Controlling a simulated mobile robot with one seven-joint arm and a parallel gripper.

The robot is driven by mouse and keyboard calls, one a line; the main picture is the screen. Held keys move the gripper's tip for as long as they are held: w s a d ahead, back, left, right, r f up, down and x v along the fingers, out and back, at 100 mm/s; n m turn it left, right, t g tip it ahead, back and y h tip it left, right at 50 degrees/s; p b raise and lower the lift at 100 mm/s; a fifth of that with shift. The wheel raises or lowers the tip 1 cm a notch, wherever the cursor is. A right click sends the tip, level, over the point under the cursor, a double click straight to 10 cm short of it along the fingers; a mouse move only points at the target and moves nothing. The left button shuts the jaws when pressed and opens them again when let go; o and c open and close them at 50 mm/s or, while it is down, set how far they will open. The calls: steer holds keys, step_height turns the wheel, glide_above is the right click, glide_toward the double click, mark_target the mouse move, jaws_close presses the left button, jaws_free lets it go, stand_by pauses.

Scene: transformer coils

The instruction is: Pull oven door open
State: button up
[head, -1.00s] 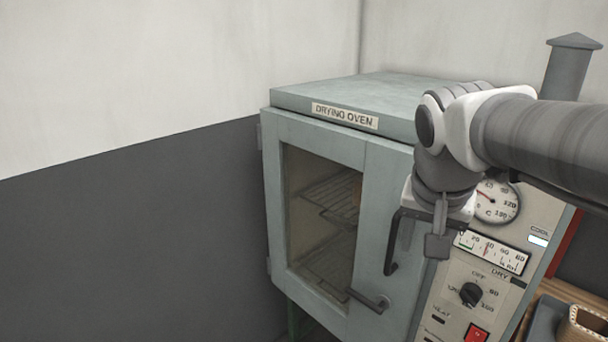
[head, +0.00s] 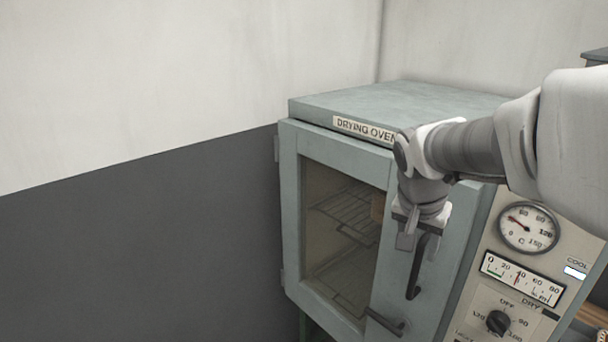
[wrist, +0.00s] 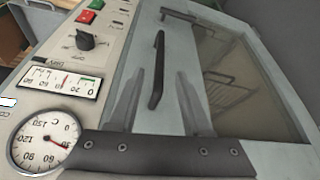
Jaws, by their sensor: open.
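The drying oven's pale green door (head: 290,215) appears shut, with a window showing wire racks. Hinges show on its left edge. A dark upright bar handle (head: 414,275) is on the door's right side; it also shows in the wrist view (wrist: 157,72). A dark lever (head: 384,322) sits lower on the door, seen in the wrist view too (wrist: 190,19). My gripper (head: 418,241) is at the handle's upper part, pointing down in the head view. In the wrist view its open fingers (wrist: 158,76) appear on either side of the handle; contact cannot be told.
Right of the door is a control panel with a round gauge (head: 528,228), a scale meter (head: 521,279) and a black knob (head: 498,323). A grey and white wall (head: 150,240) stands left of the oven. The space before the wall looks clear.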

mark_target(415, 266)
steer(key=x, duration=0.9)
steer(key=shift+w+d+f, duration=0.1)
steer(key=shift+d+f, duration=0.05)
steer(key=shift+f, duration=0.2)
jaws_close()
stand_by(0.9)
